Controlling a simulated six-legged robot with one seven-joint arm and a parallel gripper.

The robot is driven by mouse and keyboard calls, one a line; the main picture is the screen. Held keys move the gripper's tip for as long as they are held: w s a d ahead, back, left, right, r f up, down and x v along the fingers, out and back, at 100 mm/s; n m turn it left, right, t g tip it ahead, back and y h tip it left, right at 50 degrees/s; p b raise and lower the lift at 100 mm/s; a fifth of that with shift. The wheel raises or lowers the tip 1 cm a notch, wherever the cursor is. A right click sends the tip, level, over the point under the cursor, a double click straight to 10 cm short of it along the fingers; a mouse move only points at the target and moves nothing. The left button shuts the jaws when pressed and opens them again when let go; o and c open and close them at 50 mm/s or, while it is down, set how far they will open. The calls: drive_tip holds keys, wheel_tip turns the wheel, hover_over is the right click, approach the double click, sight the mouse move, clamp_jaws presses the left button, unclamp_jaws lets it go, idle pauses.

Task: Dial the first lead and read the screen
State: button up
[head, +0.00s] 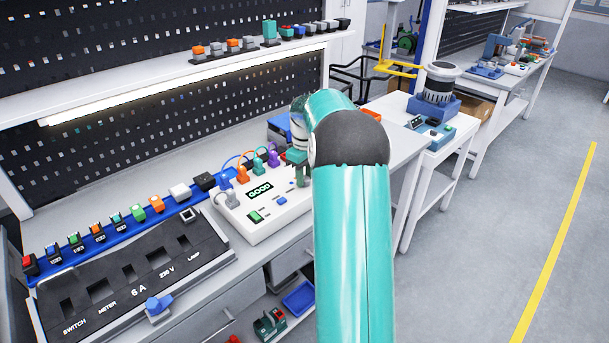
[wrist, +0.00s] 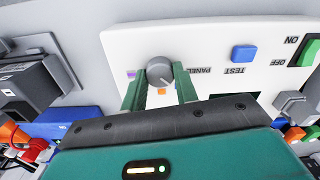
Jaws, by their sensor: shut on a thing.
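The white tester box (head: 268,224) stands on the bench. Its screen (head: 260,190) reads GOOD in green. Orange (head: 242,174), teal (head: 258,163) and purple (head: 273,158) leads are plugged along its back. In the wrist view, my gripper (wrist: 160,82) has its two green fingers closed on either side of the round grey dial (wrist: 160,70). An orange mark (wrist: 161,92) shows by the dial between the fingers, and a purple mark lies to its left. I cannot tell exactly where the dial points. In the head view, my arm hides the dial.
A blue TEST button (wrist: 243,53) and a green ON/OFF switch (wrist: 309,52) are on the same panel. A black slotted panel (head: 130,285) and a row of coloured blocks (head: 115,217) lie left of the tester. Shelving stands behind.

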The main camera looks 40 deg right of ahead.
sight(305, 178)
drive_tip(key=m, duration=0.4)
drive_tip(key=shift+m, duration=2.3)
drive_tip(key=o, duration=1)
drive_tip(key=shift+c, duration=0.2)
wheel_tip(305, 178, up, 14)
